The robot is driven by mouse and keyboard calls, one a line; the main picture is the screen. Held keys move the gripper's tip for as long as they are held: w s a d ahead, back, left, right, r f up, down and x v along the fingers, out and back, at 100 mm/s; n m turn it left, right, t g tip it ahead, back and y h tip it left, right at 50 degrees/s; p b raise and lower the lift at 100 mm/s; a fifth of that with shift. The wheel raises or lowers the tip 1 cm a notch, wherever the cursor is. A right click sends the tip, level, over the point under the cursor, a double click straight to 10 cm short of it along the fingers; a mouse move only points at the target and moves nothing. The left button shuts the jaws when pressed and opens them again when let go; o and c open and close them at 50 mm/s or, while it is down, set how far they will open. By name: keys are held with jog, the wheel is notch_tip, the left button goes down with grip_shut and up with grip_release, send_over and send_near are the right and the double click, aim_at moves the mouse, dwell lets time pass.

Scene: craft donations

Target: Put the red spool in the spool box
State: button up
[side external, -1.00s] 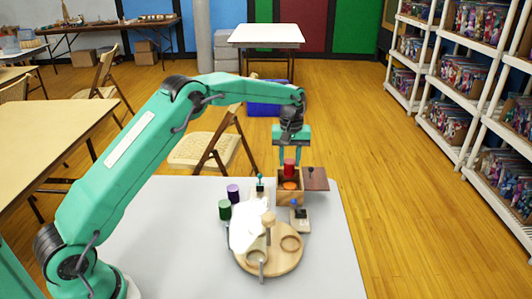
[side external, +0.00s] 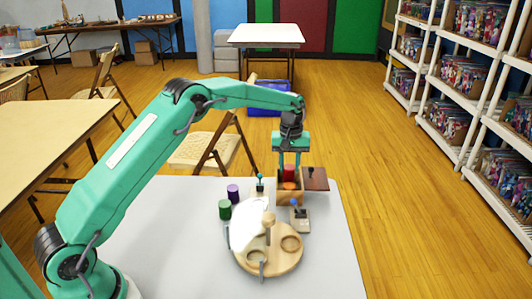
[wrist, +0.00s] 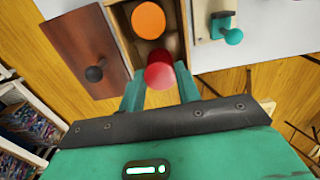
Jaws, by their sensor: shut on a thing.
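The red spool (side external: 288,172) is held between the fingers of my gripper (side external: 289,174), over the opening of the wooden spool box (side external: 290,199). In the wrist view the red spool (wrist: 160,72) sits between the fingertips of my gripper (wrist: 160,90), at the near part of the box (wrist: 117,32). An orange spool (wrist: 148,19) stands inside the box. The box's dark wooden lid (side external: 315,179) is off to the right side, with a dark knob. I cannot tell whether the red spool touches the box floor.
A green spool (side external: 225,210) and a purple spool (side external: 233,192) stand left of the box. A round wooden stand (side external: 270,262) with a white cloth-like thing (side external: 248,225) is in front.

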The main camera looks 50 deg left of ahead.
jog(key=shift+f, duration=0.3)
jog(key=o, duration=0.9)
jog(key=shift+s+a, duration=0.1)
jog(key=shift+r, duration=3.8)
